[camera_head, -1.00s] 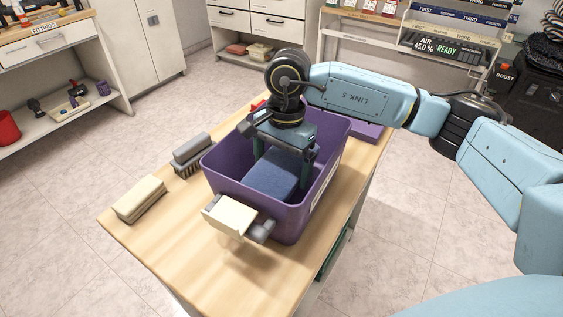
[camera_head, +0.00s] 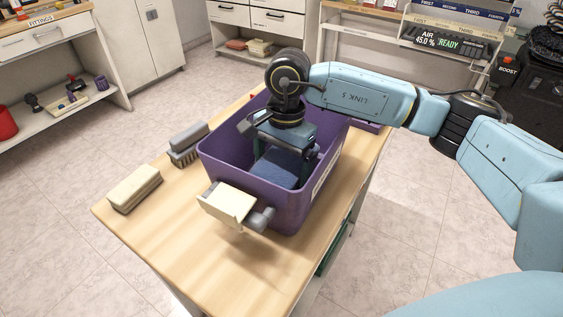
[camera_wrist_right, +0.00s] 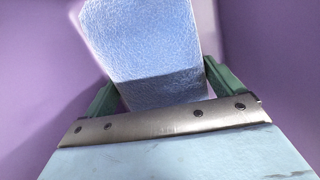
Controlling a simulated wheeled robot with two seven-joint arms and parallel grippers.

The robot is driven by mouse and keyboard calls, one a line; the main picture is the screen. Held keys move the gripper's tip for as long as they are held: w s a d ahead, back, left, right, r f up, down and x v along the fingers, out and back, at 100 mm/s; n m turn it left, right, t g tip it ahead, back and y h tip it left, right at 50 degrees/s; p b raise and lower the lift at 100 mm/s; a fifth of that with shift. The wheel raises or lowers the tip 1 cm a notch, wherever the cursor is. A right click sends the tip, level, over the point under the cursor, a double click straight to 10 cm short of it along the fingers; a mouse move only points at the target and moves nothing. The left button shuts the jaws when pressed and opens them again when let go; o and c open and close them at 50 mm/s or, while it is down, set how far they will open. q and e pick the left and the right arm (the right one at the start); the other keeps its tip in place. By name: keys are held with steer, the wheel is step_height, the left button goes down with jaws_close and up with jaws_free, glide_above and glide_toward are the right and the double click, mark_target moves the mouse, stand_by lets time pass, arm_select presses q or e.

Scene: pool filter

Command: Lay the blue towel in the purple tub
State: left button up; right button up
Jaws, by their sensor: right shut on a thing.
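The blue towel (camera_head: 278,170) is a folded block inside the purple tub (camera_head: 225,174), below the rim. The tub stands upright on the wooden table. My right gripper (camera_head: 283,158) reaches down into the tub from above and is shut on the towel. In the right wrist view, the towel (camera_wrist_right: 155,45) lies between the two green fingers of the gripper (camera_wrist_right: 167,90), with purple tub walls around it. I cannot tell whether the towel touches the tub floor. My left gripper is not in view.
A cream block-like piece with a grey part (camera_head: 230,203) sits against the tub's near side. A grey brush (camera_head: 187,145) and a beige folded cloth or block (camera_head: 134,188) lie left of the tub. The wooden table (camera_head: 235,270) is bare at its near end.

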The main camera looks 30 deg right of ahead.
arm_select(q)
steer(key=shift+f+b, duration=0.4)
arm_select(e)
steer(key=shift+f, duration=0.4)
steer(key=o, duration=0.7)
steer(key=shift+r, duration=0.7)
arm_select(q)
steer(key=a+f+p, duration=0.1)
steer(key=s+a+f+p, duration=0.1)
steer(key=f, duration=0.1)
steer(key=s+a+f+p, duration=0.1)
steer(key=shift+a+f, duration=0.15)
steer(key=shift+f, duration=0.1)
arm_select(e)
step_height(320, 180, up, 12)
steer(key=d, duration=0.1)
steer(key=shift+w+d, duration=0.15)
steer(key=shift+w, duration=0.2)
